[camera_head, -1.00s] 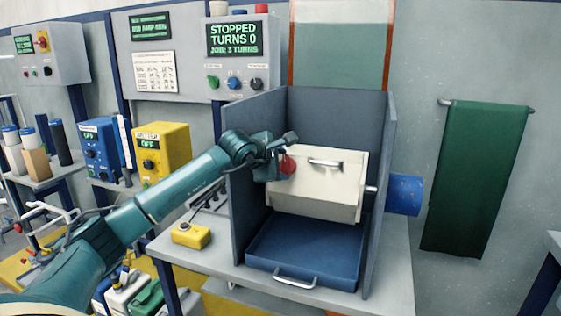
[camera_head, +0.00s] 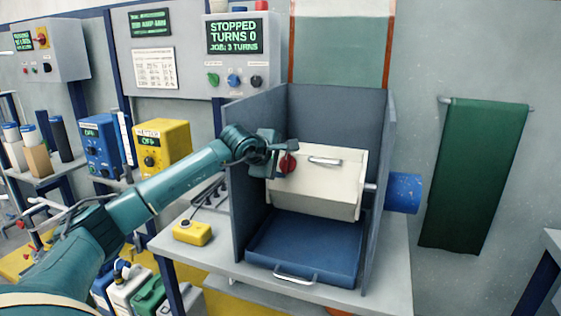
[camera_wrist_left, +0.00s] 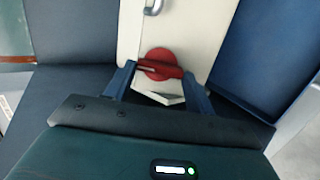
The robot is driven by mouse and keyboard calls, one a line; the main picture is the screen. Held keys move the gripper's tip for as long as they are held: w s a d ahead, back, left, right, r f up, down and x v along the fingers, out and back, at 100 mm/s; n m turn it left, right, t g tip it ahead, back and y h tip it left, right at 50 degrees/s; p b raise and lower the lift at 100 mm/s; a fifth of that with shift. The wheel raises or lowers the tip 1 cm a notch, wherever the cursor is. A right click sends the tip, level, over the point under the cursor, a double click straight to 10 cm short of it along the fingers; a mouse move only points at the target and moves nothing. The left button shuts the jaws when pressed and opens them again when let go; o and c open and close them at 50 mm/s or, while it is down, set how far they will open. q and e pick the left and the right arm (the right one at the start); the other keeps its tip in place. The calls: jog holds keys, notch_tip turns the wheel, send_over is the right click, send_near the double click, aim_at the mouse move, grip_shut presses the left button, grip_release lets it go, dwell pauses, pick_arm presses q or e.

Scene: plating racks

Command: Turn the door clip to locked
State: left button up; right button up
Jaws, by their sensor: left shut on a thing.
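The door clip (camera_wrist_left: 160,60) is a red disc with a raised red bar, mounted on the cream barrel door. In the left wrist view the bar lies nearly level, tilted slightly down to the right. The clip also shows as a red spot in the head view (camera_head: 288,164). The cream barrel (camera_head: 318,190) hangs in a grey open-fronted housing, with a metal handle (camera_head: 325,161) on its door. My left gripper (camera_wrist_left: 158,78) is at the clip, its fingers on either side of the bar and shut on it. My right gripper is in neither current view.
The grey housing's left wall (camera_head: 250,190) stands close beside my left arm. A blue tray (camera_head: 305,247) lies below the barrel. A yellow box (camera_head: 192,232) sits on the bench to the left. The control panel (camera_head: 234,37) reads STOPPED, TURNS 0.

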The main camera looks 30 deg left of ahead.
pick_arm(q)
jog(key=o, duration=1)
jog(key=b+v, duration=0.2)
jog(key=v, duration=1.1)
jog(key=shift+s+r, duration=0.1)
